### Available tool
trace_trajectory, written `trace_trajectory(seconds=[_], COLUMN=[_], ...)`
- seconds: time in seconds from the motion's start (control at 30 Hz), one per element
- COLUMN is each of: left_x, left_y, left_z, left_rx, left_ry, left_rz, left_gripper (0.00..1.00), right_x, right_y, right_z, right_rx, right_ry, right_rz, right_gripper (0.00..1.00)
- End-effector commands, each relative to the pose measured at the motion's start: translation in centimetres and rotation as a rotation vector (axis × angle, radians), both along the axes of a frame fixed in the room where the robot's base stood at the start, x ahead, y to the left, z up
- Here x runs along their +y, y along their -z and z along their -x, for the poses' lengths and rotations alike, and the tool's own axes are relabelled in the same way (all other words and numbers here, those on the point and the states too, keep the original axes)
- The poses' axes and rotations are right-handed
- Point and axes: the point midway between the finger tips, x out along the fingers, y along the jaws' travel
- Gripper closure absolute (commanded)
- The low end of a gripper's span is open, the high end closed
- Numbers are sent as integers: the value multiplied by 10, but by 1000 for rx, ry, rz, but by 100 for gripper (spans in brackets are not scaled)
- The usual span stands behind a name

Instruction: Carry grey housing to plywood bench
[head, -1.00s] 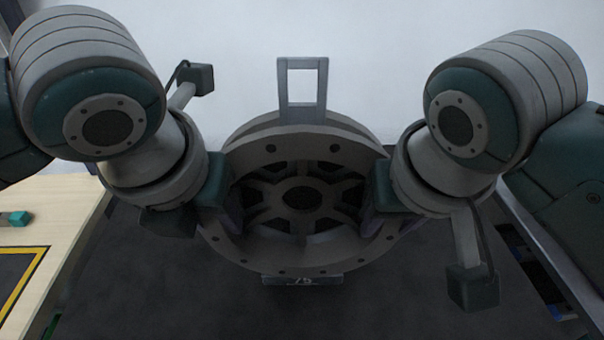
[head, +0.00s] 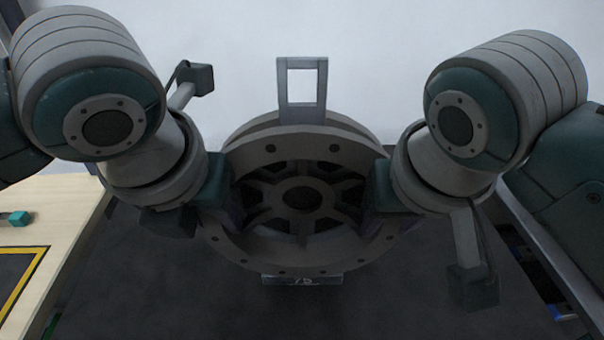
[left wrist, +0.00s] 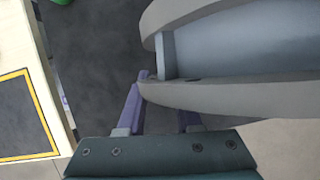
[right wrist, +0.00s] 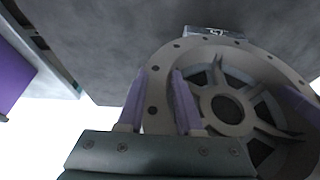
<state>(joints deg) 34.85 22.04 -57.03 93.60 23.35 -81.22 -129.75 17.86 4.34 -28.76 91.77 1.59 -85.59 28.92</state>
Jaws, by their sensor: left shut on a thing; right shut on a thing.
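The grey housing (head: 300,242) is a large round, spoked ring in the middle of the head view. It has a rectangular loop on top and a small plate at its bottom edge, and hangs upright over dark floor. My left gripper (head: 226,208) is shut on its left side; in the left wrist view its purple fingers (left wrist: 160,97) are at the rim. My right gripper (head: 374,208) is shut on the right side; its fingers (right wrist: 158,75) show at the flange in the right wrist view. The plywood bench (head: 65,220) is at the left, apart from the housing.
A dark mat (head: 14,272) with a yellow border lies on the bench, with a teal block (head: 18,218) behind it. A grey rail (head: 540,255) of another structure runs along the right. Dark floor (head: 170,290) lies open between them. A pale wall stands behind.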

Motion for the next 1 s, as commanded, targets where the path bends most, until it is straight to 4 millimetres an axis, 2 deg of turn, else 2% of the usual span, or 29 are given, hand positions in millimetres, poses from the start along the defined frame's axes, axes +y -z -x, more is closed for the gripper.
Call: trace_trajectory(seconds=[0.37, 0.8, 1.0], left_x=[-1, -1, -1], left_y=[-8, -48, -54], left_z=[-1, -1, -1], left_rx=[-5, -6, -6], left_ry=[1, 2, 2], left_rz=[3, 4, 4], left_gripper=[100, 100, 100], right_x=[-1, -1, -1], right_y=[-7, -47, -52], right_z=[-1, -1, -1], right_rx=[-4, -4, -4], right_ry=[0, 0, 0], right_rz=[2, 3, 3], right_gripper=[100, 100, 100])
